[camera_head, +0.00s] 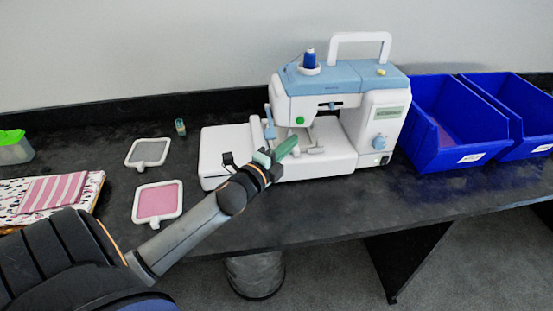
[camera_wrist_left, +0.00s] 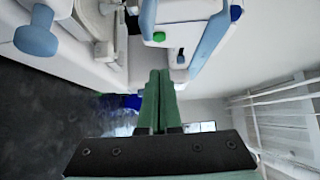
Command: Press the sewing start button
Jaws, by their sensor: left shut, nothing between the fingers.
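A white and light-blue sewing machine (camera_head: 335,84) stands on the black table. A round green button (camera_head: 300,121) is on the front of its head at the left; it also shows in the left wrist view (camera_wrist_left: 159,36). My left gripper (camera_head: 291,146) has green fingers and is shut and empty. In the head view it is in front of the machine, below the green button. In the left wrist view its fingertips (camera_wrist_left: 159,72) point toward the machine head, with the button just beyond them; they look apart from it. My right gripper is in neither view.
Two blue bins (camera_head: 447,153) stand right of the machine. A pink-filled frame (camera_head: 157,202), a grey-filled frame (camera_head: 148,152), a small spool (camera_head: 180,127) and folded fabric (camera_head: 54,193) lie to the left. A bin (camera_head: 255,274) stands on the floor below the table edge.

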